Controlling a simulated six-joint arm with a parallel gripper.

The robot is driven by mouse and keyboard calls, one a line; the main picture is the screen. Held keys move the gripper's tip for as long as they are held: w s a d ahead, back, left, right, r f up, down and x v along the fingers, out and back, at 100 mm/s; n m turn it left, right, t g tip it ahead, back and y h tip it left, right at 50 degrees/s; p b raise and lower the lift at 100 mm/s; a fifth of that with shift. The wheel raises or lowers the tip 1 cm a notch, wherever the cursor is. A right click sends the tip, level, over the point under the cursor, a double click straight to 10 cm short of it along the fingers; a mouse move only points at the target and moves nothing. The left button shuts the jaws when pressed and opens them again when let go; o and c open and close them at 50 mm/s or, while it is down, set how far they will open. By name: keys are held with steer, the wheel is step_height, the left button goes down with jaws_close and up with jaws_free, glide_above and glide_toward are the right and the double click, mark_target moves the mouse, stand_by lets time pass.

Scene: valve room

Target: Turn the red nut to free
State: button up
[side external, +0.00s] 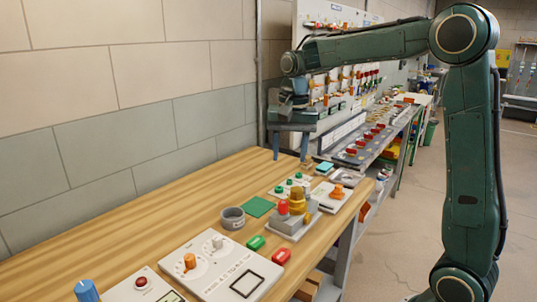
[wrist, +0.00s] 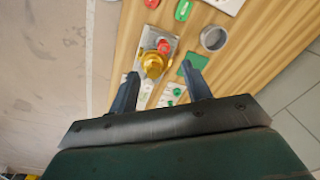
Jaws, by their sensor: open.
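A small red part (side external: 283,207), which looks like the red nut, is on the brass valve (side external: 298,201). The valve stands on a grey-white base plate (side external: 293,226) on the wooden bench. In the wrist view the red nut (wrist: 163,46) shows just beyond the yellow brass body (wrist: 153,65). My gripper (side external: 290,155) is high above the bench, behind the valve in the side view. Its two blue fingers are apart and empty, pointing down. In the wrist view the brass body appears between the fingertips (wrist: 158,74), well below them. The nut's exact shape is too small to tell.
A grey ring-shaped cup (side external: 232,218), a green square (side external: 258,207), a green block (side external: 255,242) and a red block (side external: 281,257) lie around the valve. A white panel with knobs (side external: 215,268) is in front. The bench's left side is clear.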

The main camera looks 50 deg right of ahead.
steer(key=s+a+n+t, duration=0.2)
steer(key=s+a+n, duration=0.2)
steer(key=s, duration=0.6)
steer(key=s+a+n+t, duration=0.3)
steer(key=s+a+n, duration=0.2)
steer(key=s, duration=0.6)
steer(key=shift+s+f+n, duration=0.3)
steer(key=shift+f+n, duration=0.05)
steer(key=shift+n, duration=0.65)
steer(key=shift+s, duration=0.1)
steer(key=shift+s+f, duration=0.15)
stand_by(1.1)
